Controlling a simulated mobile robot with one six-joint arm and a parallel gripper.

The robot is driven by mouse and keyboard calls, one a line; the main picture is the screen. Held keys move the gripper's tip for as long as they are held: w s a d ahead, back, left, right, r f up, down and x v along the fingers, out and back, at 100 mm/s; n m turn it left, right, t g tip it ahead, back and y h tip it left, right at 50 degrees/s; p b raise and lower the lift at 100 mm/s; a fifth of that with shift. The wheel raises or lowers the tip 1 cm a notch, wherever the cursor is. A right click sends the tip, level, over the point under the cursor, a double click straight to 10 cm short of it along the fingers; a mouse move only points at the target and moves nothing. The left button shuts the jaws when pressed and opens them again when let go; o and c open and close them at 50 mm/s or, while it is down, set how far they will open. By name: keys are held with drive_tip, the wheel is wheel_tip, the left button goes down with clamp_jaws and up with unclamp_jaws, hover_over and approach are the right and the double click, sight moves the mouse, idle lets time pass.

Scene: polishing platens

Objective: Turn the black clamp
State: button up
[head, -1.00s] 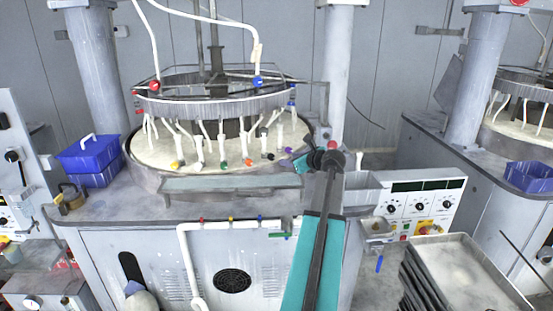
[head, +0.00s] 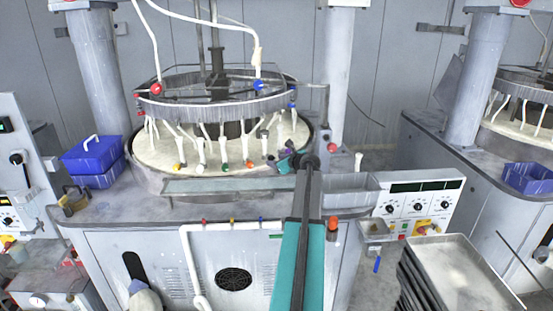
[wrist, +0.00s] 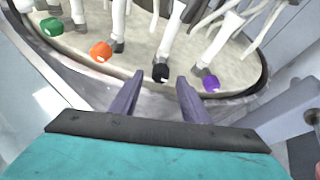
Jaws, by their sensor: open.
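The black clamp (wrist: 160,73) is a small dark knob at the foot of a white post on the round platen. In the wrist view it shows between the tips of my open gripper (wrist: 160,78); whether the fingers reach around it or stop just short, I cannot tell. In the head view my gripper (head: 283,162) is at the platen's front right edge, beside the black clamp (head: 270,158), which is small and partly crowded there. The jaws hold nothing.
An orange clamp (wrist: 101,52) and a green clamp (wrist: 50,27) are to the left of the black one. A purple clamp (wrist: 210,83) is close to the right finger. White posts and a metal ring (head: 215,105) stand above the platen.

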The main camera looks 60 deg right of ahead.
drive_tip(key=shift+w+d+f, duration=0.25)
drive_tip(key=shift+w, duration=0.25)
drive_tip(key=c, duration=1.1)
drive_tip(key=shift+o, duration=0.2)
drive_tip(key=shift+f, duration=0.1)
drive_tip(key=shift+a+f+n+h+b, duration=0.15)
drive_tip(key=shift+n+h+b, duration=0.4)
drive_tip(key=shift+b, duration=0.5)
drive_tip(key=shift+n+b, duration=0.45)
drive_tip(key=shift+b, duration=0.1)
drive_tip(key=shift+r, duration=0.2)
